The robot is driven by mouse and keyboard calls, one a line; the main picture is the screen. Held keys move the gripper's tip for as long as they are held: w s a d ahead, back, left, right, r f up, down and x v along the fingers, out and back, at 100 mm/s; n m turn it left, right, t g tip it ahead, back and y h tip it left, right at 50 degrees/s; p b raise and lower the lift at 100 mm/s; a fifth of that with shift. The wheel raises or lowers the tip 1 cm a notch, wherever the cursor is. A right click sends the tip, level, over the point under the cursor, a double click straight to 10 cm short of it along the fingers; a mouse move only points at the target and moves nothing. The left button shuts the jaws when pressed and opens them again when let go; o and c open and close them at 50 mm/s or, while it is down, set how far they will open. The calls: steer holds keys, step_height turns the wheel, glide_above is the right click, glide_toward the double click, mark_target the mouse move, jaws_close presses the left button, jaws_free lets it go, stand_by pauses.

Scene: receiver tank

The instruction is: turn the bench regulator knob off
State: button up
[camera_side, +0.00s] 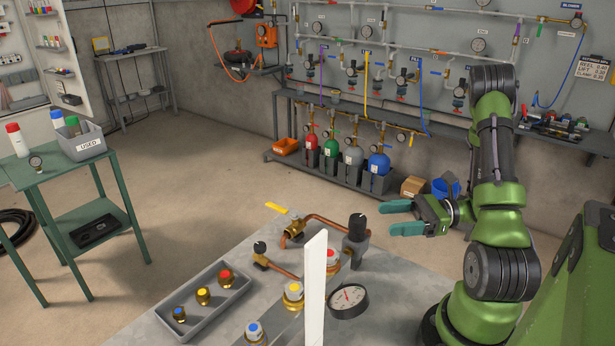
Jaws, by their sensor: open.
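On the grey bench (225,262) stands a regulator with a dark upright knob (358,226) on top of a grey body. I cannot read the knob's setting. A round white-faced gauge (348,299) with a red needle sits in front of it, nearer the camera. My gripper (393,218) has two teal fingers, spread apart and empty. It points left, just right of the knob in the picture and apart from it. A white upright strip (314,285) hides part of the bench fittings left of the gauge.
Copper pipe with a yellow-handled valve (294,228) and a smaller black knob (260,247) lie left of the regulator. A grey tray (222,302) holds several coloured-cap fittings. More capped fittings (293,290) stand near the strip. Gas cylinders (354,157) stand by the back wall.

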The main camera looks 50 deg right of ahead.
mark_target(357, 221)
steer(key=x, duration=0.9)
steer(key=shift+f, duration=0.1)
steer(key=shift+s, duration=0.1)
steer(key=c, duration=0.9)
steer(key=shift+c, duration=0.2)
steer(key=shift+n+g+y, duration=0.4)
steer(key=shift+g, duration=0.1)
